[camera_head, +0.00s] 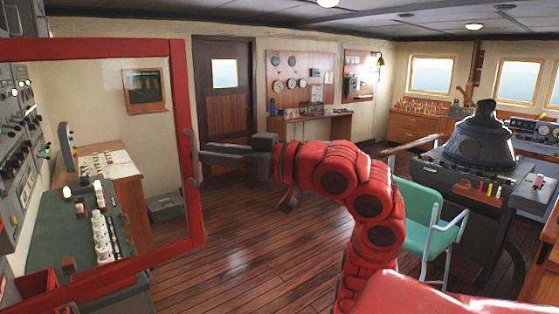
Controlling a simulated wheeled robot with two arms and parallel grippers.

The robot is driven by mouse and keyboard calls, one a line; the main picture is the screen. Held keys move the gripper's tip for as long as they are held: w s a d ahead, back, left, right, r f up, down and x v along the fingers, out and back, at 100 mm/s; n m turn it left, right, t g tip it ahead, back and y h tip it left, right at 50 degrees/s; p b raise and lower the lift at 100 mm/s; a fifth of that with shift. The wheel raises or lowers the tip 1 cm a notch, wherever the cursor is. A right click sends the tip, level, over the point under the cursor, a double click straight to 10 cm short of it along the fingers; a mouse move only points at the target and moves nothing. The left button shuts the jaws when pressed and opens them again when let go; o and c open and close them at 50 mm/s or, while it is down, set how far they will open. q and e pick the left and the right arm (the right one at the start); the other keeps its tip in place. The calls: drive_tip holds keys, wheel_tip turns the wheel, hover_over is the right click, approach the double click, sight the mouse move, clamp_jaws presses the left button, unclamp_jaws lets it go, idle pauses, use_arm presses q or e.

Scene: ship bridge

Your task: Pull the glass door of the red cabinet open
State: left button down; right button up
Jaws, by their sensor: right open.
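The glass door (186,90) of the red cabinet fills the left of the view. Its red frame surrounds a clear pane, and consoles show through it. A slim upright handle (191,160) sits on the frame's right edge. The cabinet body is not clearly visible; the door's left side runs out of the picture. My right gripper (203,153) is open, its dark fingers pointing left. The fingertips are close beside the handle; I cannot tell whether they touch it. My left gripper is not in view.
A green chair (421,208) and a dark console (480,150) stand to the right of my right arm. A brown door (223,105) and a wall desk (312,125) are at the back. The wooden floor (245,245) between is clear.

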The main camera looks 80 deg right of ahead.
drive_tip(key=s+a+b, duration=0.1)
drive_tip(key=s+b, duration=0.2)
drive_tip(key=s, duration=1.4)
drive_tip(key=shift+s, duration=0.2)
drive_tip(key=shift+d, duration=0.1)
